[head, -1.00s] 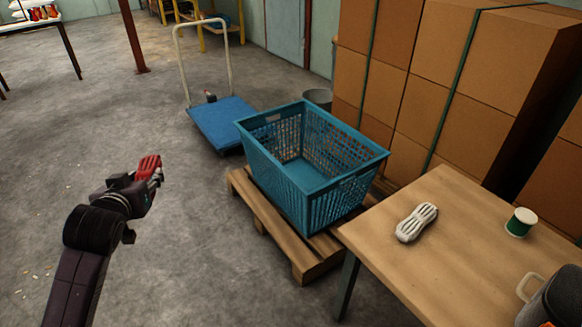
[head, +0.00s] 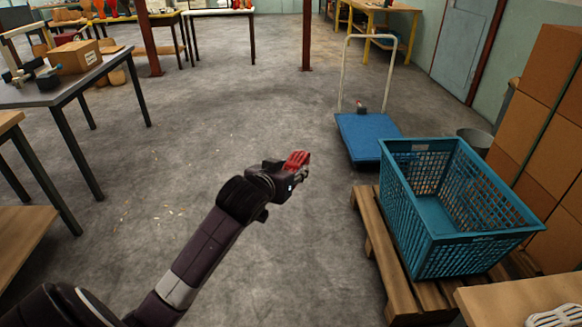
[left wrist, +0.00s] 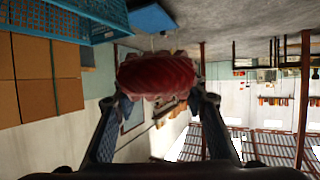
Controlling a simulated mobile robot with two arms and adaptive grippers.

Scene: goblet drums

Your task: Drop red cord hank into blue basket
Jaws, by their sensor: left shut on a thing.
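The red cord hank (head: 297,160) is in my left gripper (head: 296,172), held in the air over the bare floor in the head view. In the left wrist view the hank (left wrist: 156,75) sits between the two fingertips of the left gripper (left wrist: 160,98), which is shut on it. The blue basket (head: 440,250) stands on a wooden pallet to the right of the gripper, with a clear gap between them. Its visible inside looks empty. The basket also shows at the top left of the left wrist view (left wrist: 90,22). My right gripper is not in view.
The pallet (head: 372,245) juts out left of the basket. A blue platform trolley (head: 368,135) stands behind it. Cardboard boxes (head: 530,115) are stacked at right. A wooden table (head: 500,300) with a white cord hank (head: 555,317) is at lower right. Open floor lies left.

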